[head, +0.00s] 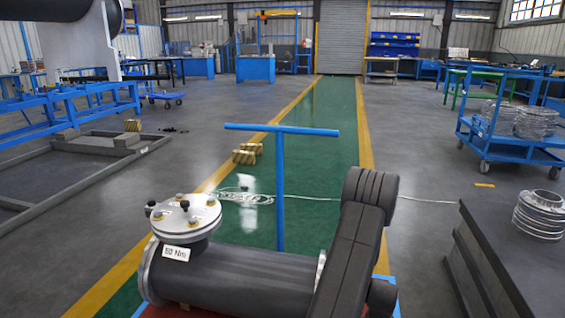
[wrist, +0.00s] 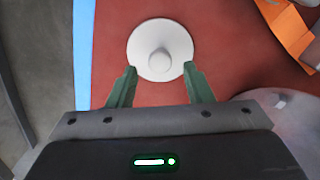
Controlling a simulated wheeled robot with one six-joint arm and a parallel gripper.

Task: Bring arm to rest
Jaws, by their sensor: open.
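In the wrist view my gripper (wrist: 160,68) is open, its two green fingers spread apart with nothing held between them. A white round disc with a central knob (wrist: 160,35) lies on a red surface (wrist: 230,75) just beyond the fingertips. I cannot tell the height gap. In the head view my dark arm (head: 349,240) is bent and reaches down past the bottom edge, so the gripper is hidden there. Left of it lies the dark flanged shell (head: 235,278). Its upright neck carries a light bolted cover (head: 186,217) and a "50 Nm" label.
A blue T-shaped handle (head: 280,190) stands behind the shell. A dark table (head: 520,255) with stacked metal rings (head: 540,214) is at right. A blue cart (head: 510,145) stands farther back. The green aisle (head: 320,140) is mostly open, with a pale cable (head: 300,199) across it.

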